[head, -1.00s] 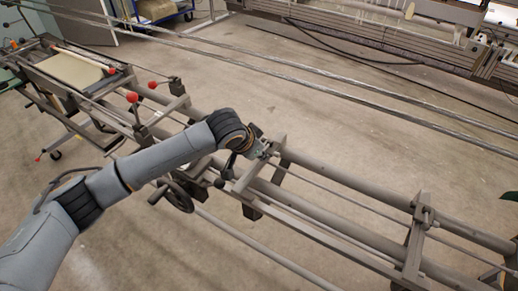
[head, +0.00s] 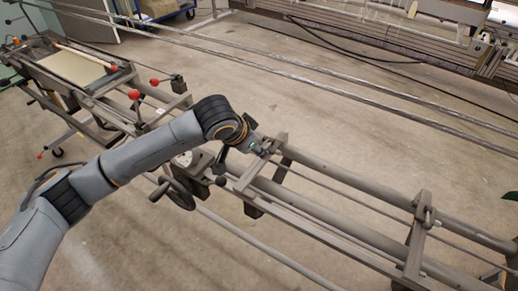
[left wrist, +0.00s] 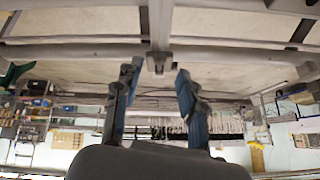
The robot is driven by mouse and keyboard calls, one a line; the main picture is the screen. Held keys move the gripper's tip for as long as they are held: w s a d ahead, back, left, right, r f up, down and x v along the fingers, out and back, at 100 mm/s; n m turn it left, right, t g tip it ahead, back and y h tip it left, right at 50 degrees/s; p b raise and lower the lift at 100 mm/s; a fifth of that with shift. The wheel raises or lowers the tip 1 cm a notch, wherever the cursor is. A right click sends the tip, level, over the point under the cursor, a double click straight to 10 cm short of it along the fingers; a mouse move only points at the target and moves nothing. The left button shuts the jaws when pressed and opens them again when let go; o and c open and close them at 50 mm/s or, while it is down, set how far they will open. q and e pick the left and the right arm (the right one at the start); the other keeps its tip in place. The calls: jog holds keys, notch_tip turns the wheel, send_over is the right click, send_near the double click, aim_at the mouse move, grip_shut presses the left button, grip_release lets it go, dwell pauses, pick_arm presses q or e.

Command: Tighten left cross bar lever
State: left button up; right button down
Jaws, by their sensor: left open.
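My left gripper (head: 258,146) is at the upper end of the left cross bar (head: 245,180) on the long metal frame. In the left wrist view, its two blue fingers (left wrist: 156,76) are apart with nothing held. The cross bar (left wrist: 160,22) comes down from the top there, and its squared end (left wrist: 158,62) shows in line with the gap between the fingertips. The left lever is not clear in either view; the gripper covers part of that spot in the head view. My right gripper is not in view.
The right cross bar (head: 414,246) has a clamp lever (head: 425,214) on top. A handwheel (head: 180,192) and red-knobbed levers (head: 134,95) stand left of the gripper. Long pipes (head: 340,182) run beneath. Open floor (head: 330,115) lies behind the frame.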

pick_arm(q)
jog(key=v, duration=0.6)
jog(key=shift+s+r, duration=0.25)
jog(key=shift+r, duration=0.05)
jog(key=shift+a, duration=0.1)
